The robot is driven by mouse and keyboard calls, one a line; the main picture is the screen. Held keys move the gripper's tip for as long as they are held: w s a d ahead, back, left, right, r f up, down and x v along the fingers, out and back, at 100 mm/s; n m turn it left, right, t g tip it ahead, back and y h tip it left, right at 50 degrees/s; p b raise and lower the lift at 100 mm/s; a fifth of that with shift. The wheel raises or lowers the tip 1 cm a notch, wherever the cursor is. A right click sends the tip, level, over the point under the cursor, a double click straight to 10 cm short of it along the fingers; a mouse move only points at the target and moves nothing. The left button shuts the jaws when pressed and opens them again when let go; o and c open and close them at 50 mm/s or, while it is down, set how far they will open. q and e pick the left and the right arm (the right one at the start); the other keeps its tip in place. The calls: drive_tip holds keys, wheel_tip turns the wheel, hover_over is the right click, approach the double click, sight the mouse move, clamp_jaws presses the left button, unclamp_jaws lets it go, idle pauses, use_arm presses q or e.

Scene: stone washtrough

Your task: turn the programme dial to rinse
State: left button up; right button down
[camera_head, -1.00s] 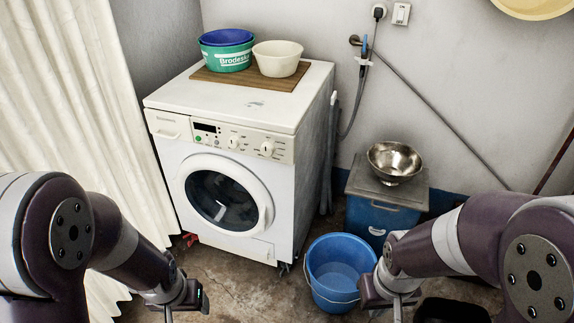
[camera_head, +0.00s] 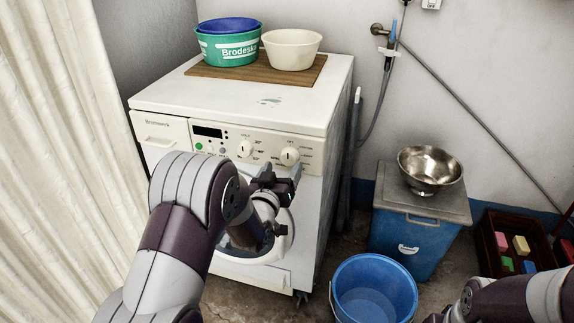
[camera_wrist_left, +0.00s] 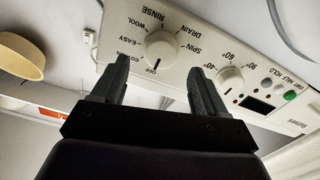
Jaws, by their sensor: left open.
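The programme dial (camera_head: 289,156) is the right-hand white knob on the washing machine's front panel. In the left wrist view the programme dial (camera_wrist_left: 161,50) appears upside down, ringed by words such as RINSE, DRAIN, SPIN, WOOL and OFF. Its dark mark points at or near OFF, and RINSE is on the opposite side. My left gripper (camera_head: 279,181) is just below and in front of the dial. In the left wrist view my left gripper (camera_wrist_left: 159,68) is open, its fingers on either side of the dial's lower edge, with no clear contact. My right gripper is out of view.
A second knob (camera_head: 244,149) sits left of the dial, with a dark display (camera_head: 207,132) and buttons. Basins (camera_head: 291,49) stand on a board on the machine. A blue bucket (camera_head: 374,292) and a blue box (camera_head: 403,240) with a metal bowl (camera_head: 430,168) stand to the right.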

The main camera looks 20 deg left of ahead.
sight(287, 159)
use_arm(q)
drive_tip(key=shift+w, duration=2)
drive_tip(key=c, duration=1.1)
drive_tip(key=shift+o, duration=0.2)
